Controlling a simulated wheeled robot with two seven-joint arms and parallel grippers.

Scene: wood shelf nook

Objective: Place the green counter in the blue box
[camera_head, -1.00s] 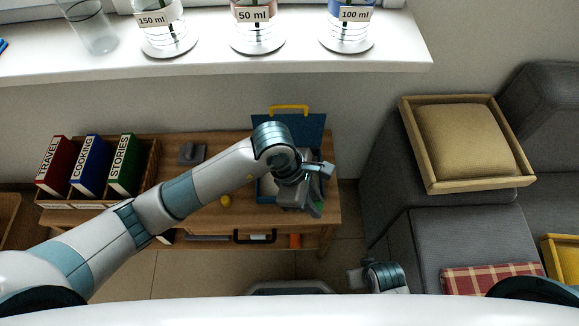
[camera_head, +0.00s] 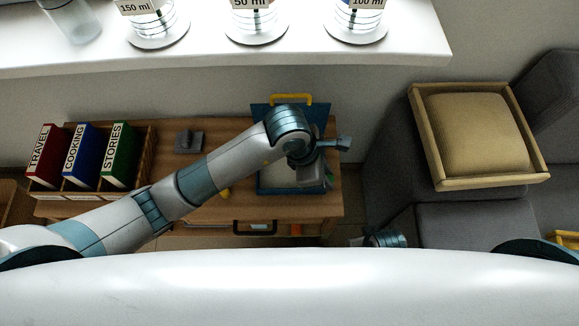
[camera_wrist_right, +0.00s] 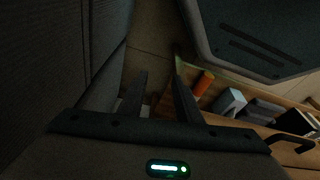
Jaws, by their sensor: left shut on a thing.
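The blue box (camera_head: 260,112) stands on the wooden cabinet with its lid raised and a yellow handle on top. My left arm hides part of it. My left gripper (camera_head: 322,178) is over the right side of the box, tilted downward. It is shut on the green counter (camera_head: 328,181), of which only a small green part shows. I cannot tell whether the counter touches the box. My right gripper (camera_wrist_right: 160,95) is open and empty in the right wrist view, low beside the grey sofa and away from the box.
A wooden rack (camera_head: 150,160) with red, blue and green binders stands at the cabinet's left. A white sill (camera_head: 215,50) with glass vessels runs above. An orange cylinder (camera_wrist_right: 204,83) lies on the lower shelf.

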